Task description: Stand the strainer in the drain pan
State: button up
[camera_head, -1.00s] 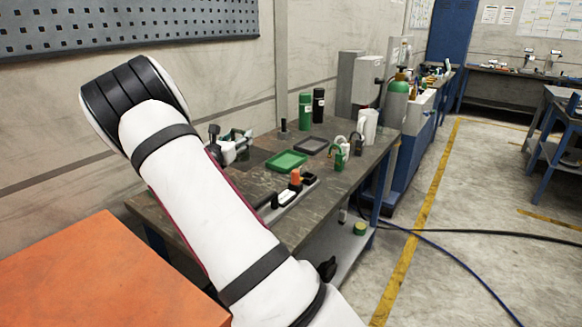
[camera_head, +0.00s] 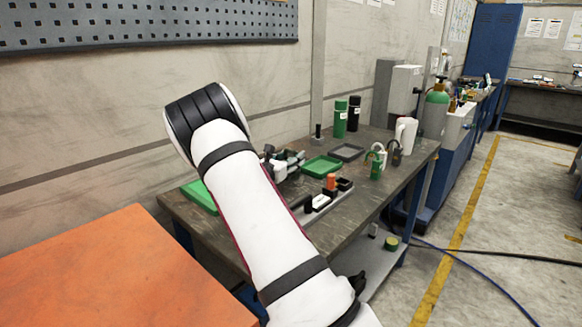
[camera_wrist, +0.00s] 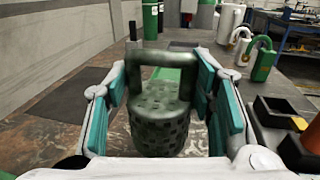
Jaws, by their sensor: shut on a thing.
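The strainer (camera_wrist: 160,118) is a dark green perforated cylinder with a square loop handle. In the wrist view it is upright between the teal finger pads of my gripper (camera_wrist: 165,85), which is shut on its handle. In the head view my gripper (camera_head: 285,163) is over the bench, partly behind my arm, and the strainer cannot be made out there. A shallow green tray (camera_head: 322,166) and a dark grey tray (camera_head: 346,152) lie just beyond the gripper. Another green tray (camera_head: 199,197) lies left of my arm. I cannot tell which is the drain pan.
Green (camera_head: 340,118) and black (camera_head: 354,113) canisters stand at the bench's back. Padlock-shaped items (camera_head: 376,168) and a white jug (camera_head: 405,134) stand at the right. A grey holder (camera_head: 318,208) with small parts lies along the front edge. An orange surface (camera_head: 110,275) is nearby.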

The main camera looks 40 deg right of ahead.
jog(key=shift+f, duration=1.35)
jog(key=shift+f, duration=0.1)
jog(key=shift+f, duration=0.15)
jog(key=o, duration=1.2)
